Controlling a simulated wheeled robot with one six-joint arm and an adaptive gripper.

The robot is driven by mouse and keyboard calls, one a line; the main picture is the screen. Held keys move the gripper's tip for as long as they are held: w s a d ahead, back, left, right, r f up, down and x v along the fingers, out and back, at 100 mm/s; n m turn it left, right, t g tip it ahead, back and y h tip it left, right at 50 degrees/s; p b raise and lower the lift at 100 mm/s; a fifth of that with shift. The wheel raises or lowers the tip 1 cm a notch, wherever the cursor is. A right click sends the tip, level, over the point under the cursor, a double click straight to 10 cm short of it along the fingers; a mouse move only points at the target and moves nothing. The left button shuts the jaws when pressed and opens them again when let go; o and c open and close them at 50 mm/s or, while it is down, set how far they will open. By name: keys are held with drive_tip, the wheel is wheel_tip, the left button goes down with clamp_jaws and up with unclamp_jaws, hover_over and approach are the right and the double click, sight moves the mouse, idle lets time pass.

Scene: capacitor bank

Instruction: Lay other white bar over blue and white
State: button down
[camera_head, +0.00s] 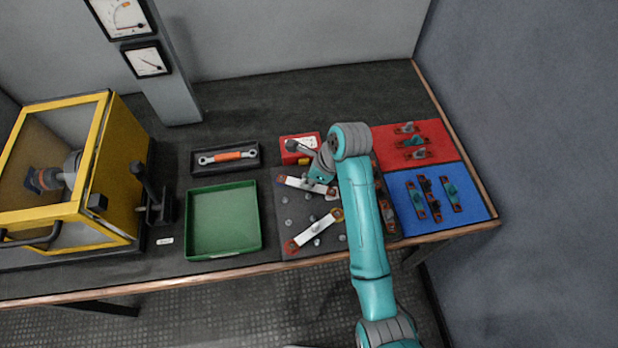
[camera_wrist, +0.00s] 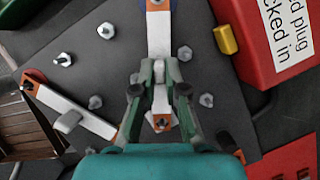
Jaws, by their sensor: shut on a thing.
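My gripper (camera_wrist: 160,90) is shut on a white bar with copper ends (camera_wrist: 158,35). In the head view this bar (camera_head: 301,184) lies across the upper part of the grey board (camera_head: 287,225). Its far end is at a blue-edged spot and its near end at a pale-edged spot; I cannot tell whether it rests on them or hangs just above. A second white bar (camera_head: 315,231) lies slantwise lower on the board, from a red ring to an orange-yellow ring. It also shows at the left in the wrist view (camera_wrist: 75,112). My arm hides the board's right part.
A red box (camera_head: 297,145) with a label stands behind the board. A green tray (camera_head: 224,220) and a black tray with a wrench (camera_head: 193,160) are left. Red (camera_head: 437,134) and blue (camera_head: 470,210) mats with parts lie right. Several bolts stand on the board.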

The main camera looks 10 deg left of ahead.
drive_tip(key=c, duration=1.2)
unclamp_jaws()
drive_tip(key=shift+o, duration=0.2)
drive_tip(key=shift+f, duration=0.1)
drive_tip(key=v, duration=0.7)
drive_tip(key=shift+r, duration=0.25)
